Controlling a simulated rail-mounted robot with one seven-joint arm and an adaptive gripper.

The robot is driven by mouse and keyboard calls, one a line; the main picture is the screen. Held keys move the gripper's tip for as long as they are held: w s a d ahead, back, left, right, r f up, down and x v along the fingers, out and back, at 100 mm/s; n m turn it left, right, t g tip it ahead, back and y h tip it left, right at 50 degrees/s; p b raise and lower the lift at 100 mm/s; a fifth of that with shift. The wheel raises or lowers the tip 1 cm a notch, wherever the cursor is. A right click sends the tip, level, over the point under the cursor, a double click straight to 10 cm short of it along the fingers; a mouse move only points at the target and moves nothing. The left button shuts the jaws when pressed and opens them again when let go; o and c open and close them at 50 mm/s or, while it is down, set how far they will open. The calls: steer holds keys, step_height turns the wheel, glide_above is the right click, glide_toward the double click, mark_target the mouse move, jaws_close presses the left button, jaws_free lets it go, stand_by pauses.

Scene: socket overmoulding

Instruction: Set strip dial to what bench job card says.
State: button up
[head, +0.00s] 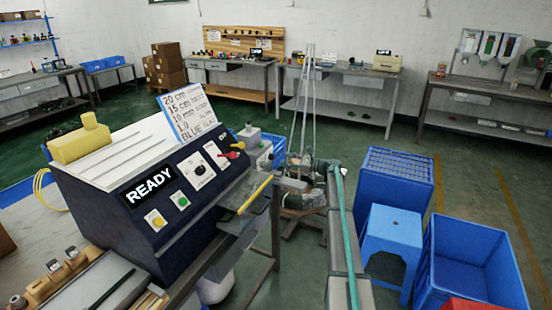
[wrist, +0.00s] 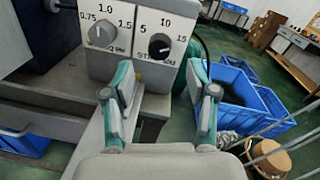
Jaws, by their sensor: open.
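The strip dial (wrist: 160,45) is a dark knob on a light grey panel in the wrist view, marked 5, 10 and 15. Its pointer setting is too small to tell. My gripper (wrist: 160,78) is open and empty, its two teal-and-grey fingers apart below and in front of the dial panel. A handwritten white card (head: 190,112) stands on the dark blue machine in the head view. Its lines read about 20 cm, 15 cm, 10 mm, 1.0 and BLUE, with the last line partly unclear.
A second, grey dial (wrist: 98,34), marked 0.75, 1.0 and 1.5, sits just left of the strip dial. The dark blue machine (head: 180,235) shows READY. Blue crates (head: 465,265) and a blue stool (head: 392,235) stand at the right, with open green floor beyond.

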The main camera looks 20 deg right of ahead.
mark_target(274, 157)
steer(key=shift+p+x, duration=0.45)
steer(key=shift+x, duration=2.35)
jaws_close()
